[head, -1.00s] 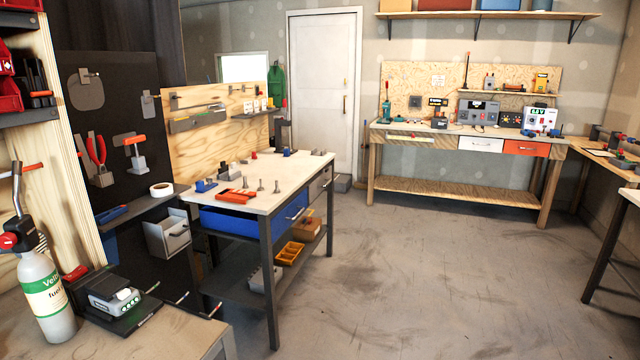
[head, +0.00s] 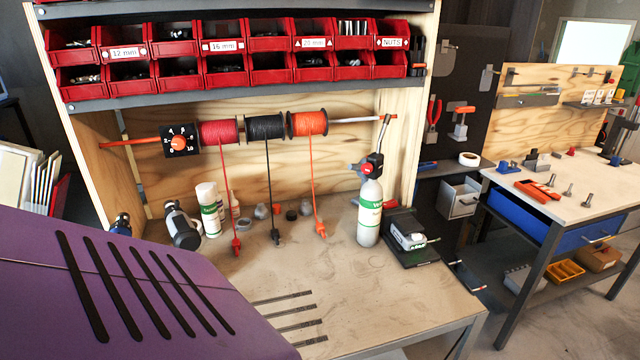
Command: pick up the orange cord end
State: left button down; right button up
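The orange cord end (head: 321,231) hangs at the bottom of an orange cord (head: 313,180), close to the bench top. The cord comes down from an orange spool (head: 307,123), the rightmost of three on a horizontal rod. A red cord end (head: 236,246) and a black cord end (head: 276,238) hang to its left from a red spool (head: 218,131) and a black spool (head: 264,127). Neither of my grippers shows in the head view.
A white gas bottle with a torch head (head: 369,212) stands just right of the orange cord. White bottles (head: 208,209) and small caps stand left and behind. Red bins (head: 222,70) sit on shelves above. The front of the workbench (head: 370,290) is mostly clear.

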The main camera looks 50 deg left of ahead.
aim_at(319, 227)
jog(key=u, duration=1.7)
jog(key=i+l, duration=0.1)
jog(key=l+u, duration=0.05)
